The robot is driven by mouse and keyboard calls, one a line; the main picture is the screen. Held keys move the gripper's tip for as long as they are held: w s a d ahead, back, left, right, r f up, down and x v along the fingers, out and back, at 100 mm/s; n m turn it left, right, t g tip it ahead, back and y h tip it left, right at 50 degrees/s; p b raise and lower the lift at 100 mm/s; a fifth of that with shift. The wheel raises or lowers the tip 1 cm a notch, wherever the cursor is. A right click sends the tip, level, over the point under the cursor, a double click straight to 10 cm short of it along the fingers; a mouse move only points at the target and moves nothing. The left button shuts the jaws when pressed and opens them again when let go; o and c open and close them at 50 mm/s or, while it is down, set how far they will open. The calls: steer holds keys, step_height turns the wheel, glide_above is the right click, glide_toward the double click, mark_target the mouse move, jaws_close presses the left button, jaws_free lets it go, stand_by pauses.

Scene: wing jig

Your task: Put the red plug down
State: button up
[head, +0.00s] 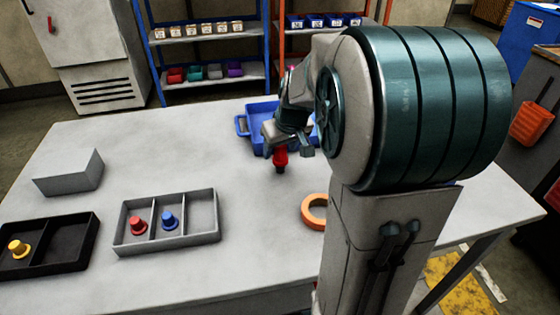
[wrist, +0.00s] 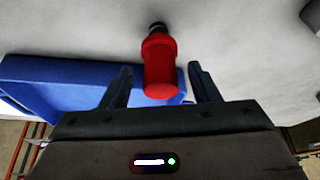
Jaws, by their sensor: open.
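A red plug (head: 280,158) with a dark tip stands on the white table in front of the blue bin. It shows between my gripper's fingers in the wrist view (wrist: 160,68). My gripper (head: 290,146) is open, with a finger on each side of the plug and a visible gap to each in the wrist view (wrist: 160,88). A second red plug (head: 137,224) sits in the left compartment of the grey divided tray (head: 180,243). A blue plug (head: 169,220) sits in its middle compartment. The right compartment is empty.
The blue bin (head: 242,124) stands just behind my gripper. An orange ring (head: 307,212) lies to the right. The table's middle is clear.

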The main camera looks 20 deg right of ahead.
steer(key=shift+w+f, duration=0.1)
steer(key=shift+f, duration=0.2)
jaws_close()
steer(key=shift+r, duration=0.15)
